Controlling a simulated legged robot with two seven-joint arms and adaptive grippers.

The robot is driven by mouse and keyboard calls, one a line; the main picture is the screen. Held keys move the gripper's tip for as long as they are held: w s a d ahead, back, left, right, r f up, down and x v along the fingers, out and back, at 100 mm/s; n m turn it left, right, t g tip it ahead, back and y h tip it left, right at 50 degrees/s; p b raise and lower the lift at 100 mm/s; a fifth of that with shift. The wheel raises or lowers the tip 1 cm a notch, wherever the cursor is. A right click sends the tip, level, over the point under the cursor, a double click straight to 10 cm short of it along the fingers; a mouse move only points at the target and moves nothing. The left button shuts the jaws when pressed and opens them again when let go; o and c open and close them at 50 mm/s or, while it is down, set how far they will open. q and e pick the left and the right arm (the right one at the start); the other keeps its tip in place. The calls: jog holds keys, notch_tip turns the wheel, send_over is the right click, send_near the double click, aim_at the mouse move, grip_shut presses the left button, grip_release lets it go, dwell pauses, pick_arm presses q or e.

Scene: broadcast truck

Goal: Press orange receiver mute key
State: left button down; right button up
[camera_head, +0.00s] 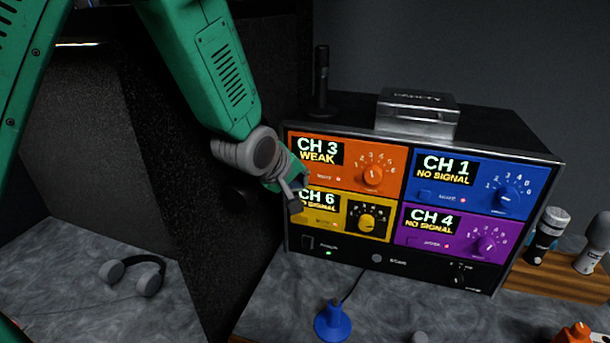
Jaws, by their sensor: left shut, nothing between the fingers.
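The receiver rack (400,267) stands on the counter with its coloured front panels facing me. The orange knob (373,174) is further right. My left gripper (299,193) is shut and empty, at the left edge of the rack near the border of the orange and yellow panels. It covers part of the yellow panel's left side. I cannot tell whether it touches. My right gripper is not in view.
Blue (482,182), yellow (340,216) and purple (447,230) receivers adjoin the orange one. Headphones (134,272) lie at left; a blue stand (333,322) is in front. Microphones (547,235) stand at right.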

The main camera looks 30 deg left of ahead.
pick_arm(q)
jog(key=shift+s, duration=0.1)
jog(key=s, duration=0.2)
jog(key=s+d, duration=0.1)
jog(key=s, duration=0.2)
jog(key=shift+s+d, duration=0.2)
jog(key=shift+s, duration=0.1)
dwell(0.6)
